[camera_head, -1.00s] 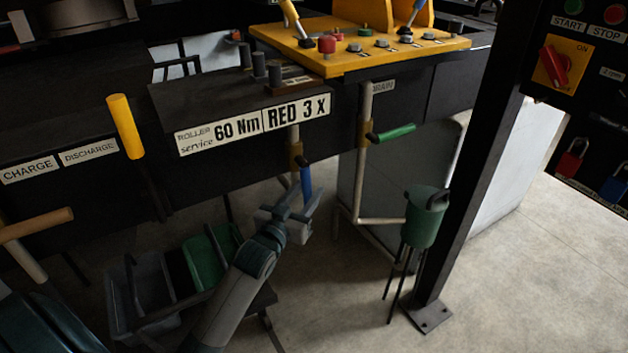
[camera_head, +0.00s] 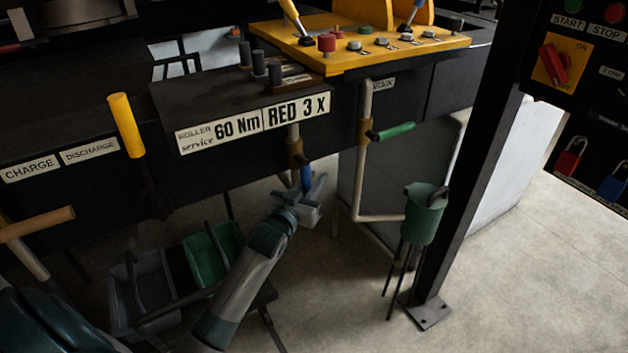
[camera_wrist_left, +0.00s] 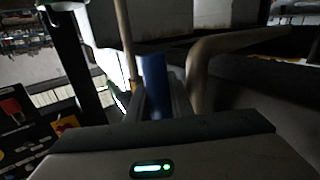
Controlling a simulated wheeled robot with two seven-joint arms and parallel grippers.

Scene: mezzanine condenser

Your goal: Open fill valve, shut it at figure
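A blue-handled valve lever (camera_head: 306,178) hangs below a brass-coloured valve body (camera_head: 295,152) on a pale pipe under the black bench. No fill label is readable here. My left gripper (camera_head: 306,194) is at the lower part of this lever. In the left wrist view the blue handle (camera_wrist_left: 154,84) stands between the finger parts, close to both; whether they press on it is unclear. A green-handled lever (camera_head: 394,131) sits on the pipe to the right, near a partly hidden drain label (camera_head: 383,84). My right gripper is out of view. No level scale is readable.
A green funnel vessel (camera_head: 424,216) on thin legs stands right of my left gripper, beside a black post (camera_head: 462,170). Green (camera_head: 212,252) and grey (camera_head: 140,285) bins lie under my left arm. A yellow handle (camera_head: 125,125) rises at left. Floor at lower right is clear.

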